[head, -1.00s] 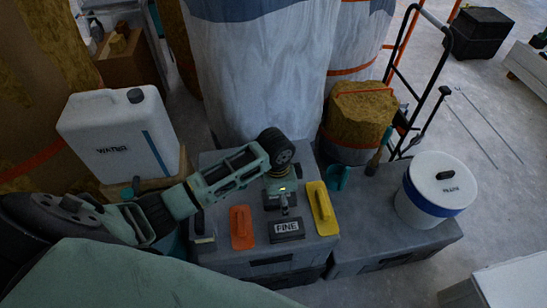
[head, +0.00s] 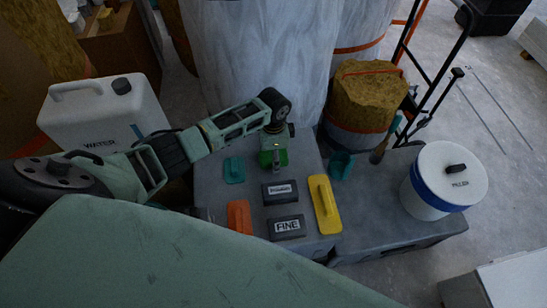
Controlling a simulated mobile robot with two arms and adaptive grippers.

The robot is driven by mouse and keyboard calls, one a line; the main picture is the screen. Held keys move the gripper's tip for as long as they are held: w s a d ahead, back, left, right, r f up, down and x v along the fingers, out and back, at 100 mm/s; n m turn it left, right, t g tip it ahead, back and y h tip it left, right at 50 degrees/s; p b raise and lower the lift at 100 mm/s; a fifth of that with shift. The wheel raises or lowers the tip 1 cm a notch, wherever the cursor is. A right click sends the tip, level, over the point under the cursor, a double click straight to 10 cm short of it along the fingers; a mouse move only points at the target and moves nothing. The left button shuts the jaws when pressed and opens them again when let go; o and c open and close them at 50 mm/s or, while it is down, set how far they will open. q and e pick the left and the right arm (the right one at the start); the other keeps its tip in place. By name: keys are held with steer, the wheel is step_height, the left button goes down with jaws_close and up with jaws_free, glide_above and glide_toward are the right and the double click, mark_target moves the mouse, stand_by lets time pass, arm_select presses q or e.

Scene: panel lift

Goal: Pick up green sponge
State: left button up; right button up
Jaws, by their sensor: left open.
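The gripper is open. I cannot tell whether its fingers are around the sponge or just above it. My right gripper is out of view.
On the grey crate (head: 212,190) are a teal float (head: 234,170), an orange float (head: 239,216), a yellow float (head: 324,204), a dark block (head: 280,192) and a block marked FINE (head: 287,228). A white bucket (head: 445,180) stands right, a water canister (head: 103,118) left.

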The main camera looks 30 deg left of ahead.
arm_select(q)
steer(key=shift+f, duration=0.15)
steer(key=c, duration=1)
steer(key=shift+c, duration=0.2)
steer(key=shift+r, duration=0.7)
step_height(320, 180, up, 3)
steer(key=shift+w+r, duration=0.1)
steer(key=w+d+r, duration=0.1)
steer(key=d+r, duration=0.5)
steer(key=d, duration=0.5)
steer(key=shift+d+r, duration=0.25)
steer(key=shift+d, duration=0.1)
